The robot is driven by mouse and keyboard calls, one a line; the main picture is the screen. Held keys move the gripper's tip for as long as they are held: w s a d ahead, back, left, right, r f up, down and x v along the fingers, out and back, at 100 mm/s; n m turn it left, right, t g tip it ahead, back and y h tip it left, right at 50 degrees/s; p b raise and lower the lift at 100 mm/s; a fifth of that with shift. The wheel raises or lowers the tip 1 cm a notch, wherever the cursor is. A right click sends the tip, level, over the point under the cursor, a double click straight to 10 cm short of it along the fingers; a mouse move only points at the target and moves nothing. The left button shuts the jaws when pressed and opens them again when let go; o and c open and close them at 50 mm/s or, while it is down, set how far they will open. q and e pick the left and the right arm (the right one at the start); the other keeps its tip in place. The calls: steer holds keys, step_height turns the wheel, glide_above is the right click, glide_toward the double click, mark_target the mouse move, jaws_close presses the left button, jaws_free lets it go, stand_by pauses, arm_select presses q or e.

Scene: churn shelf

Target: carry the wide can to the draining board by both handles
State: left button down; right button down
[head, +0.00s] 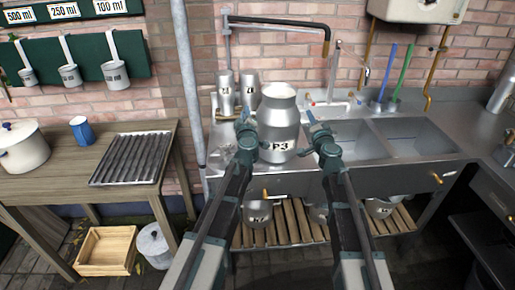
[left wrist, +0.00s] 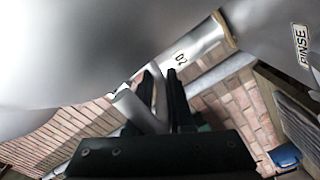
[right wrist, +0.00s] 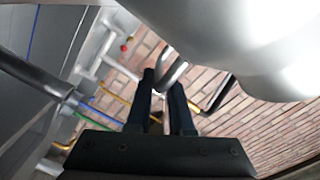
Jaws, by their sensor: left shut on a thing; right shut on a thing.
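The wide can (head: 278,132), a silver churn marked P3, is upright between my two grippers, over the left part of the sink unit. My left gripper (head: 243,122) is shut on its left handle; the handle (left wrist: 146,112) shows between the fingers in the left wrist view. My right gripper (head: 315,122) is shut on its right handle; a handle bar (right wrist: 174,75) shows at the fingertips in the right wrist view. I cannot tell whether the can's base touches the metal. A ribbed metal draining board (head: 132,158) lies empty on the wooden table at left.
Two smaller cans (head: 250,88) stand behind the wide can. Sink basins (head: 405,138) are to the right. A vertical grey pipe (head: 186,80) rises between sink and table. A blue mug (head: 82,130) and white pot (head: 20,145) stand left of the board.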

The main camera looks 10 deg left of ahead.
arm_select(q)
steer(key=shift+d+f, duration=0.35)
steer(key=shift+f, duration=0.05)
arm_select(e)
steer(key=shift+a+f, duration=0.35)
steer(key=shift+f, duration=0.05)
arm_select(q)
steer(key=c, duration=0.9)
jaws_free()
steer(key=shift+r, duration=0.1)
arm_select(e)
steer(key=c, duration=0.9)
jaws_free()
steer(key=shift+s+r, duration=0.1)
steer(key=shift+c, duration=0.2)
arm_select(q)
steer(key=shift+o, duration=0.5)
steer(key=shift+a, duration=0.15)
arm_select(e)
steer(key=shift+o, duration=0.7)
steer(key=shift+d, duration=0.2)
arm_select(q)
steer(key=shift+a, duration=0.1)
steer(key=shift+s, duration=0.1)
arm_select(e)
steer(key=shift+d, duration=0.1)
arm_select(q)
steer(key=v, duration=1.2)
arm_select(e)
steer(key=v, duration=1.2)
